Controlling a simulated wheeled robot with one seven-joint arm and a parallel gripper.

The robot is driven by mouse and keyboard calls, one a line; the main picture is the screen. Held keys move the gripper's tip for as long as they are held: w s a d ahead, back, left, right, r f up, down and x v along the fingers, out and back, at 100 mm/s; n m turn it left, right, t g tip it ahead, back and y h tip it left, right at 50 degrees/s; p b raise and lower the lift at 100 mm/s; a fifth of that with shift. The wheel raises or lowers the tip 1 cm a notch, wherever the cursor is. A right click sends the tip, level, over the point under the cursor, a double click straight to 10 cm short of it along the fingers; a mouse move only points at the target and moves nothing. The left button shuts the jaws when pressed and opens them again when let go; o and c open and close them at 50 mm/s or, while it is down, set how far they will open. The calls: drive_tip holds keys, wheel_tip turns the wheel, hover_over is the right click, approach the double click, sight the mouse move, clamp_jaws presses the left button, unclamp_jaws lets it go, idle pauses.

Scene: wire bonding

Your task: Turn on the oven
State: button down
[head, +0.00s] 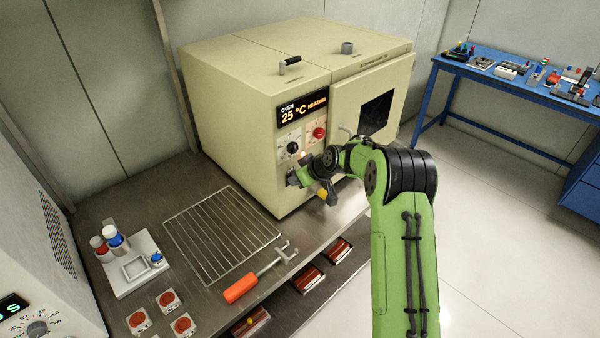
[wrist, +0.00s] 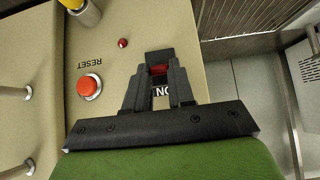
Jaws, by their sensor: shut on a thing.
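The oven (head: 250,85) is a cream box at the back of the metal bench. My gripper (head: 293,179) is at the lower left of the oven's front panel. In the wrist view, my gripper (wrist: 159,78) is shut on a small switch with a red part (wrist: 158,70) between the fingers. An ON label (wrist: 162,92) shows upside down beside it. The fingers hide much of the switch. A red RESET button (wrist: 89,86) and a small red lamp (wrist: 123,43) are beside it.
A wire rack (head: 220,230) lies on the bench before the oven, with an orange-handled tool (head: 241,288) at its edge. A white tray (head: 130,265) with bottles stands at left. The oven door (head: 372,100) is right of the panel. A blue table (head: 520,85) stands behind.

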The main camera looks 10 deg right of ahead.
drive_tip(key=shift+w+r+g+p, duration=0.1)
drive_tip(key=shift+r+g+p, duration=0.05)
drive_tip(key=shift+g+p, duration=0.2)
idle(0.3)
drive_tip(key=c, duration=1)
unclamp_jaws()
drive_tip(key=shift+o, duration=0.2)
drive_tip(key=v, duration=1.5)
drive_tip(key=shift+s+r, duration=0.25)
drive_tip(key=shift+a+r, duration=0.1)
drive_tip(key=shift+a, duration=0.05)
